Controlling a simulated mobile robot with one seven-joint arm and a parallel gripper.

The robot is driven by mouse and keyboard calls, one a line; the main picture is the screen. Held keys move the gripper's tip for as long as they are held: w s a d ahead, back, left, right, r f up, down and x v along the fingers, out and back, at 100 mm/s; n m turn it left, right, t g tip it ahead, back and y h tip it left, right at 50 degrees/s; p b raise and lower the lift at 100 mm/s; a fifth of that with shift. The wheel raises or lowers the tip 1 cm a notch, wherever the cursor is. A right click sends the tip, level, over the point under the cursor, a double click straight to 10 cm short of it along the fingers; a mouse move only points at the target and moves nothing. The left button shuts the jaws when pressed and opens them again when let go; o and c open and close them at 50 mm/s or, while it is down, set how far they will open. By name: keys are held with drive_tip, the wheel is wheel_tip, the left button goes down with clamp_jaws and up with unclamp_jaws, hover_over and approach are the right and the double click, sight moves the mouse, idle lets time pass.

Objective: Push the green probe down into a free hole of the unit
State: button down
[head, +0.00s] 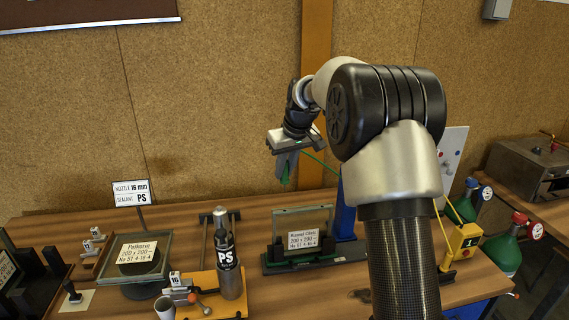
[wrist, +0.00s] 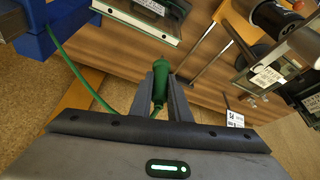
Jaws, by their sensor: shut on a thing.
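The green probe (wrist: 160,78) is gripped between the two fingers of my gripper (wrist: 160,92) in the wrist view. In the head view, my gripper (head: 286,178) points down, high above the bench, with a little green showing at its tips. A green cable (wrist: 78,72) runs from the probe to a blue housing (wrist: 55,25). In the head view the blue housing (head: 346,205) stands partly behind my arm. A labelled glass pane (head: 288,226) stands upright in a dark holder, below and right of my gripper. I cannot make out a hole, nor tell which thing is the unit.
A bottle marked PS (head: 227,255) stands on an orange board left of the glass holder. A second labelled pane (head: 137,256) lies on a round stand at the left. A yellow box (head: 463,240) and green gas bottles (head: 503,254) stand at the right. The air around my gripper is clear.

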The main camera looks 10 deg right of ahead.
sight(287, 180)
drive_tip(key=shift+f, duration=0.15)
drive_tip(key=shift+f+b, duration=2)
drive_tip(key=shift+f, duration=0.8)
drive_tip(key=shift+f+b, duration=1.25)
drive_tip(key=shift+f, duration=0.75)
drive_tip(key=c, duration=1.6)
unclamp_jaws()
drive_tip(key=v, duration=1.7)
drive_tip(key=shift+s+r, duration=0.15)
drive_tip(key=shift+r, duration=0.05)
